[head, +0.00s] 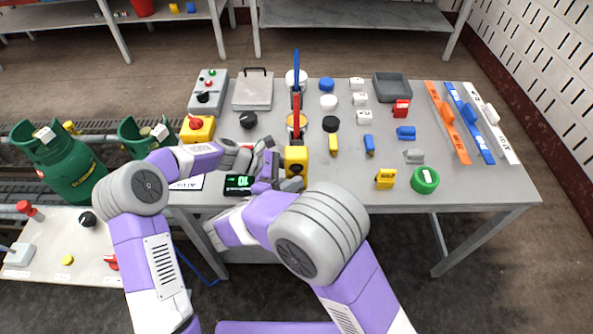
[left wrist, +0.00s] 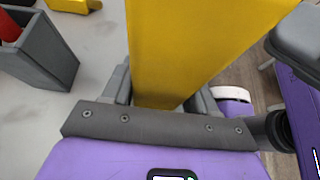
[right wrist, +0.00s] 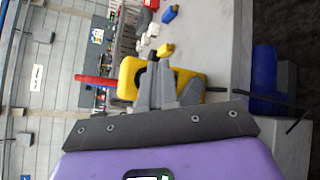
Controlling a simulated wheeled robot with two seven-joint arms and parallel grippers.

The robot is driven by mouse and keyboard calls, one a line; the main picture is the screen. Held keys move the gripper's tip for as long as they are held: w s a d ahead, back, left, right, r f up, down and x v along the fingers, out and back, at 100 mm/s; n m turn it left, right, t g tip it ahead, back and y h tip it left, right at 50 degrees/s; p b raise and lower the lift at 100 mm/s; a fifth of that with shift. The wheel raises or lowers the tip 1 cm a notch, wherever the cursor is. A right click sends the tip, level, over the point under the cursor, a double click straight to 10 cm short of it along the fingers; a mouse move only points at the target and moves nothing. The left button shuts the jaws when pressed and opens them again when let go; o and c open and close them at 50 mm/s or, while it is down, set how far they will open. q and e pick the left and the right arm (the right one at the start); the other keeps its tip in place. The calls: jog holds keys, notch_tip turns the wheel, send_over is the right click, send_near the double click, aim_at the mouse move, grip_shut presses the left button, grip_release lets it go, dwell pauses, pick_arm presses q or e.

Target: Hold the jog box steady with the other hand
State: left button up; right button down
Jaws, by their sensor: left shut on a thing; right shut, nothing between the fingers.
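The jog box, a yellow box with a dark round face (head: 296,155), stands at the near edge of the table. My left gripper (head: 272,158) reaches it from the left and is shut on it. In the left wrist view the yellow body (left wrist: 190,50) fills the space between the fingers. My right gripper (head: 290,184) is shut and empty, close in front of the box. In the right wrist view its closed fingers (right wrist: 158,80) overlap the yellow box (right wrist: 128,78); I cannot tell whether they touch it.
A lit display (head: 239,185) lies left of my right gripper. A yellow box with a red button (head: 197,128) stands farther left. Coloured blocks, a green roll (head: 425,180) and a grey tray (head: 392,87) are on the table. Bare tabletop lies between the blocks and the orange rail (head: 447,122).

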jog(key=shift+w, duration=0.15)
dwell(0.4)
jog(key=shift+w, duration=0.3)
jog(key=shift+w, duration=0.4)
dwell(3.1)
dwell(0.8)
jog(key=shift+s, duration=0.85)
jog(key=shift+s, duration=2.5)
pick_arm(q)
jog(key=o, duration=1.2)
